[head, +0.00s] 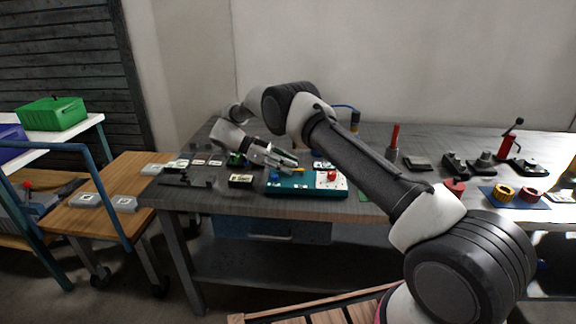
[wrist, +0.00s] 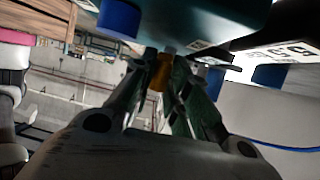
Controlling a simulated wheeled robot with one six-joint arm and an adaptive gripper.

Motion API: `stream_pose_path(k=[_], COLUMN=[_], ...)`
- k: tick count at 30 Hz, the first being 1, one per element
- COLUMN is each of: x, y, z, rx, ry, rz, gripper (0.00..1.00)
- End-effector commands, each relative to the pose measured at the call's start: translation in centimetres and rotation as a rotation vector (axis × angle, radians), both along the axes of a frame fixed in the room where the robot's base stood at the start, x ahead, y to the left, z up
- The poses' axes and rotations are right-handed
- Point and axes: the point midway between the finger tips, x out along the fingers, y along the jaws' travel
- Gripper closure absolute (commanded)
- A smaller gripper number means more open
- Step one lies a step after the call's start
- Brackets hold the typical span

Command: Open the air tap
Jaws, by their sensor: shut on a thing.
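A teal panel (head: 300,190) lies on the grey workbench, with a blue knob, a yellow lever and a red button on a white block. The small yellow lever (head: 299,170), which looks like the air tap's handle, is at the panel's back edge. My gripper (head: 292,167) reaches in from the left with its fingertips at the lever. In the wrist view my gripper (wrist: 163,68) is shut on the yellow lever (wrist: 158,76), which shows between the fingers. The tap's body is mostly hidden. A blue knob (wrist: 120,18) is close to the upper left.
The red button (head: 332,175) is right of the gripper on the panel. A small black box (head: 241,181) stands to the left. A red upright handle (head: 395,137) and several dark fixtures are farther right. The bench's front right-middle is fairly clear.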

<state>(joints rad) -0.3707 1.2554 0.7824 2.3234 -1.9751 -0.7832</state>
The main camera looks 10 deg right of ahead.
Motion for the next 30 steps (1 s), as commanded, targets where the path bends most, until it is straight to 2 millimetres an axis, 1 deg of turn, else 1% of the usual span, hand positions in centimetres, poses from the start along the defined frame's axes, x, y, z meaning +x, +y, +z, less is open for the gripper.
stream_pose_path(k=[13, 14, 16, 17, 26, 30], x=[-0.18, -0.18, -0.15, -0.13, -0.06, -0.26], y=[-0.08, -0.08, -0.08, -0.06, -0.02, 0.08], z=[-0.10, -0.10, -0.09, -0.08, -0.01, 0.10], rx=[-0.004, -0.004, -0.004, -0.003, -0.002, -0.001], ry=[0.008, 0.008, 0.007, 0.006, 0.002, 0.002], rz=[-0.013, -0.013, -0.012, -0.011, -0.006, 0.031], gripper=[1.00, 0.78, 0.65, 0.64, 0.64, 0.64])
